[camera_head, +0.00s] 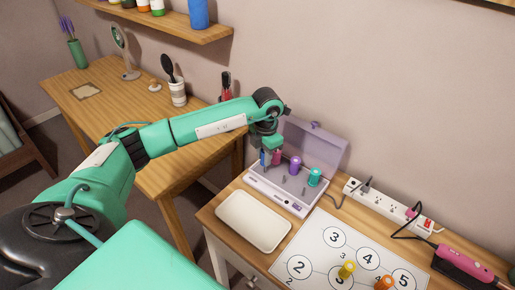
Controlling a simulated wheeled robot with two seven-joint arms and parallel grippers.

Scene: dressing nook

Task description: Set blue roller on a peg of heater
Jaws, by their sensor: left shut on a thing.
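The heater (270,199) is a pale lilac case with its lid raised, standing on the wooden cabinet. Bare grey pegs show in its front part. A pink roller (277,158), a purple roller (295,165) and a teal roller (314,177) stand upright in it. My left gripper (267,150) points down over the heater's back left corner. It is shut on the blue roller (263,159), which is small in view and partly hidden by the fingers. I cannot tell whether the roller touches a peg. My right gripper is not in view.
A cream tray (253,221) lies in front of the heater. A numbered mat (316,262) carries a yellow roller (346,270) and an orange roller (384,283). A power strip (385,203) and a pink styling tool (463,262) are at the right. A wooden desk (125,104) stands behind my left arm.

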